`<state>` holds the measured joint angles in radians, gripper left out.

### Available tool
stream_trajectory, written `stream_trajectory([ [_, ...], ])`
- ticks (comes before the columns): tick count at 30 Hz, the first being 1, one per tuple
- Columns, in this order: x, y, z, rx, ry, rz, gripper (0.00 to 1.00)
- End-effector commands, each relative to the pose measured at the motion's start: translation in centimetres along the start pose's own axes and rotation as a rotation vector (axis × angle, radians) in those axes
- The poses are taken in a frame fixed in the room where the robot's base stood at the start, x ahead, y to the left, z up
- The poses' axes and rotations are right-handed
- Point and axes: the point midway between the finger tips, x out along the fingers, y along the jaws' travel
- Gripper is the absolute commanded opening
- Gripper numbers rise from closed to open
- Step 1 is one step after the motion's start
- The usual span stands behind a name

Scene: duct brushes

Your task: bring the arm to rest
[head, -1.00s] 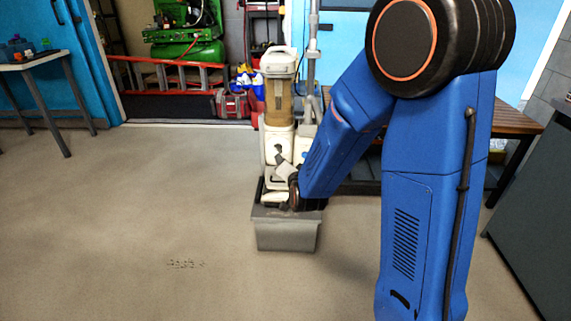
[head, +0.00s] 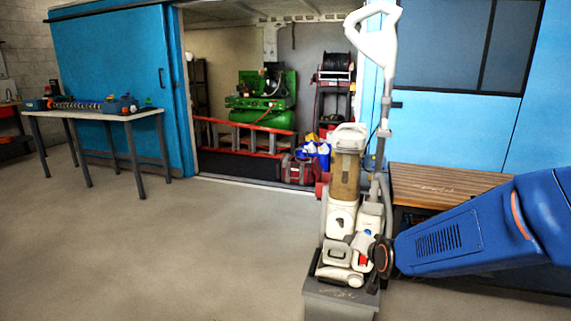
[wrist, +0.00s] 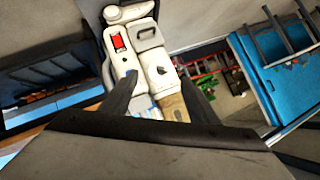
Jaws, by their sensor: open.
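My blue arm (head: 450,241) reaches in from the right edge of the head view, low and nearly level, toward an upright vacuum cleaner (head: 345,195). The arm's dark end with an orange ring is close by the cleaner's lower right side; whether they touch cannot be told. In the wrist view my gripper (wrist: 158,80) is open, its two dark fingers spread. Between and beyond them is the white cleaner (wrist: 150,58) with a red patch, and nothing is seen held. The fingers are hard to make out in the head view.
A slatted wooden bench (head: 440,182) stands behind my arm. A table (head: 108,115) with small items stands at left. A green compressor (head: 262,100) and red ladder (head: 235,136) are in the doorway. The left floor is clear.

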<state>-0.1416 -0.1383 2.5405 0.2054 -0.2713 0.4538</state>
Motion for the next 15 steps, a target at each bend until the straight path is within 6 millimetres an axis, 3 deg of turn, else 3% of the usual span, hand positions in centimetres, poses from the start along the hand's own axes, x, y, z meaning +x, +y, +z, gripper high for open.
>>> stream_trajectory([
  [15,-14.1,3.7,2.6,-0.286,-0.271,0.104,0.55],
])
